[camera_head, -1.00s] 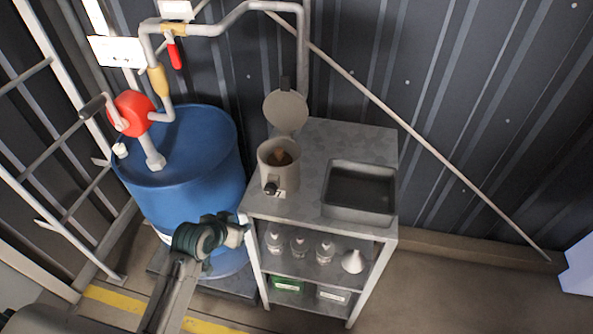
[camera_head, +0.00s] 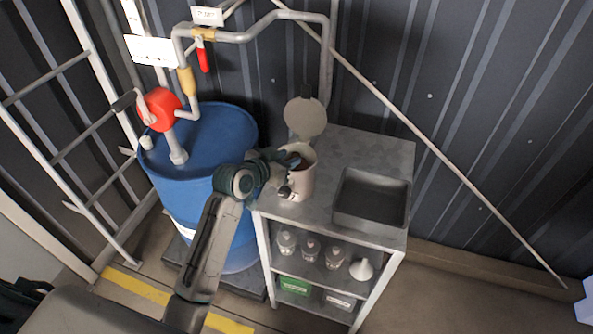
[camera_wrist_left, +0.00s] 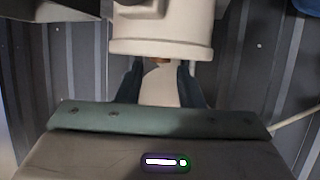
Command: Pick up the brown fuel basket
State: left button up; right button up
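A light grey cylindrical container (camera_head: 301,181) stands on the metal shelf unit with its round lid (camera_head: 305,118) swung up behind it. The container's rim also shows in the left wrist view (camera_wrist_left: 160,48). My left gripper (camera_head: 290,160) is at the container's mouth and covers much of the opening. In the left wrist view the two dark fingers (camera_wrist_left: 160,85) stand apart, with the pale lid seen between them. A small brown bit (camera_wrist_left: 162,61), perhaps the fuel basket, shows just under the rim there. The rest of the basket is hidden. My right gripper does not show.
A dark rectangular tray (camera_head: 371,204) sits right of the container. A blue drum (camera_head: 215,150) with a red pump (camera_head: 160,108) stands to the left, close to my arm. Pipes and a corrugated wall are behind. Bottles and a funnel (camera_head: 361,270) are on the lower shelf.

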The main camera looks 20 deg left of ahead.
aim_at(297, 153)
pick_arm(q)
jog(key=shift+w+d+f+p, duration=0.15)
jog(key=shift+w+p, duration=0.35)
jog(key=shift+p, duration=0.05)
jog(key=p+x, duration=0.1)
jog(key=x, duration=0.2)
jog(key=shift+f+p, duration=0.2)
jog(key=shift+p, duration=0.15)
jog(key=shift+w+d+f, duration=0.2)
jog(key=shift+w+f, duration=0.1)
jog(key=shift+w, duration=0.1)
jog(key=shift+s, duration=0.1)
jog(key=shift+c, duration=1)
grip_shut()
